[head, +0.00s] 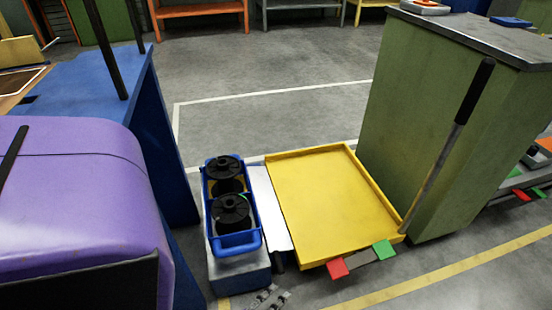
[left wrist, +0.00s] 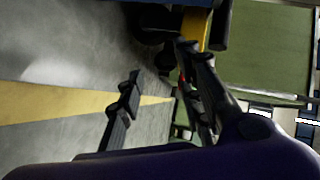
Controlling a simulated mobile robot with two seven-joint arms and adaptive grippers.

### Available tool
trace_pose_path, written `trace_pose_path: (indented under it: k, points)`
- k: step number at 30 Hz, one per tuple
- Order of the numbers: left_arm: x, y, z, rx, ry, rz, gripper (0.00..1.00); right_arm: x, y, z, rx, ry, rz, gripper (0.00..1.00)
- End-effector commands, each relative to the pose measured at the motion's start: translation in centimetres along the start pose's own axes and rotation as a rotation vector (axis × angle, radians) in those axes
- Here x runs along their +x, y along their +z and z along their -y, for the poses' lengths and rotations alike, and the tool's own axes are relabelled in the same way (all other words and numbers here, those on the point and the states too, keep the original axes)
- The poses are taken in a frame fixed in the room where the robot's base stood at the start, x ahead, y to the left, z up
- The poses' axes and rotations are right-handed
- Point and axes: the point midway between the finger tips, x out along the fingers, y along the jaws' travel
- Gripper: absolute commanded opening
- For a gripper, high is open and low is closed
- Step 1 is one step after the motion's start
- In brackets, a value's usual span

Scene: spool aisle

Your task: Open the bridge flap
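A pale, narrow panel, which looks like the bridge flap (head: 268,210), lies between the blue spool carrier and the yellow tray (head: 318,195) in the head view. It appears roughly flat; its hinge and any catch cannot be made out. My left gripper (head: 268,298) shows at the bottom edge of the head view, just in front of the carrier's stand and apart from the panel. In the left wrist view its two dark fingers (left wrist: 160,85) are spread with nothing between them. My right gripper is in neither view.
The blue carrier (head: 240,242) holds two black spools on a grey-blue stand. The yellow tray has a long black-gripped handle (head: 467,105) and red and green tabs in front. A green cabinet (head: 420,110) blocks the right, a blue table (head: 165,150) the left. Floor behind is clear.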

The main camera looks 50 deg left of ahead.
Motion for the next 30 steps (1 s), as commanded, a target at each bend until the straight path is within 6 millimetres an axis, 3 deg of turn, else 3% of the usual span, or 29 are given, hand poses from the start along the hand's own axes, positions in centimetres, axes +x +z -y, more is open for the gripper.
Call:
trace_pose_path:
  k: [1,7,13,18,23,30]
  points:
    - [-0.2,-0.7,1.1,0.008,0.07,0.0,0.33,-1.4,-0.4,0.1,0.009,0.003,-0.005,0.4]
    - [-2.1,-1.4,2.5,0.071,0.371,0.059,0.33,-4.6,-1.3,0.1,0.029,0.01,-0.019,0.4]
    - [-4.8,-0.7,5.7,0.166,0.587,0.17,0.33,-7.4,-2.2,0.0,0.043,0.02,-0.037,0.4]
    - [-5.6,0.4,9.2,0.317,0.732,0.26,0.33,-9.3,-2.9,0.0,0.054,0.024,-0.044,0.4]
    - [-3.5,0.3,12.6,0.587,0.899,0.277,0.33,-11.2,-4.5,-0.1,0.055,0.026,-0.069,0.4]
    - [0.0,-2.3,15.0,0.911,1.113,0.15,0.33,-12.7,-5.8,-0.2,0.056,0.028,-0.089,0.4]
